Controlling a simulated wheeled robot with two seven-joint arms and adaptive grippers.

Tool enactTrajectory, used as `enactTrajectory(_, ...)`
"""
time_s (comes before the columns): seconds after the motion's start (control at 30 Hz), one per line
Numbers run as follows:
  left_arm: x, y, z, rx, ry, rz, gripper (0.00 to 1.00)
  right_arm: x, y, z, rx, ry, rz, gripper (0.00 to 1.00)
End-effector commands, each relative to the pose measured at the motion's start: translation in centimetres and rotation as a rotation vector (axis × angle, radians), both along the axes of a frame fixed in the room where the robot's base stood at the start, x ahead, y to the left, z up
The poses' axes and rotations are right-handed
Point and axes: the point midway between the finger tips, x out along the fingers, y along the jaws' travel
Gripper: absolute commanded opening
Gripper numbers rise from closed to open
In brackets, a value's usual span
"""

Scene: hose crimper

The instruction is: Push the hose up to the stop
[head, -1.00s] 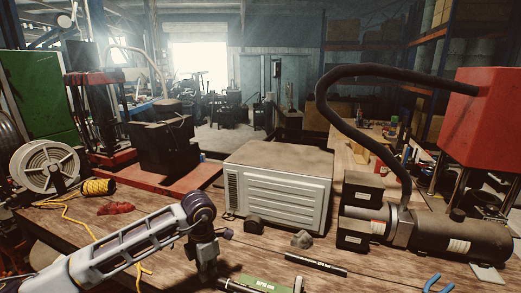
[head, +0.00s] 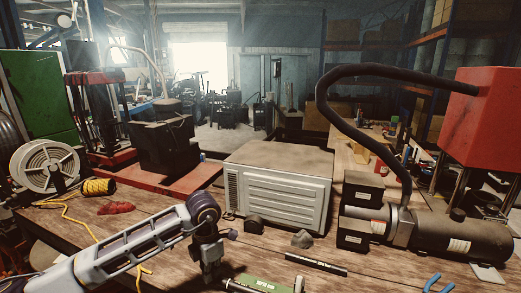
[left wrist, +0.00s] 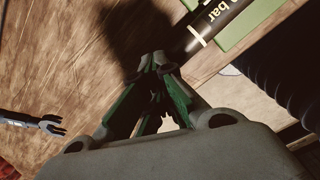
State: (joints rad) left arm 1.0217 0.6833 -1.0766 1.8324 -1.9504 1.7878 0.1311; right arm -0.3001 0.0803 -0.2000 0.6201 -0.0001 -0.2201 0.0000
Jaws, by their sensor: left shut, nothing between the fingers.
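A black hose (head: 238,286) with pale printing lies at the bottom edge of the head view, partly cut off. In the left wrist view the hose (left wrist: 216,24) reads "bar" and lies beside a green block. My left gripper (head: 211,274) points down just left of the hose. In the left wrist view its fingers (left wrist: 158,62) are shut and empty, their tips close to the hose end; I cannot tell whether they touch. My right gripper is not in view.
Another black printed piece (head: 316,263) lies behind the green block. A beige metal box (head: 280,185) stands behind, and the crimper machine (head: 455,235) is at right. Blue-handled pliers (head: 438,283) lie at front right. Bare wooden bench (head: 160,205) shows left of the box.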

Motion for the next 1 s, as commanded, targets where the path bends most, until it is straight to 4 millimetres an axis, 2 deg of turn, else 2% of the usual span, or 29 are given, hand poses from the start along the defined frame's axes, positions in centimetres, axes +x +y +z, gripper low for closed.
enactTrajectory(1.0, -0.7, -1.9, -0.1, -0.001, 0.002, -0.004, 0.0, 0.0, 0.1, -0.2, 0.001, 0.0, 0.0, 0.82)
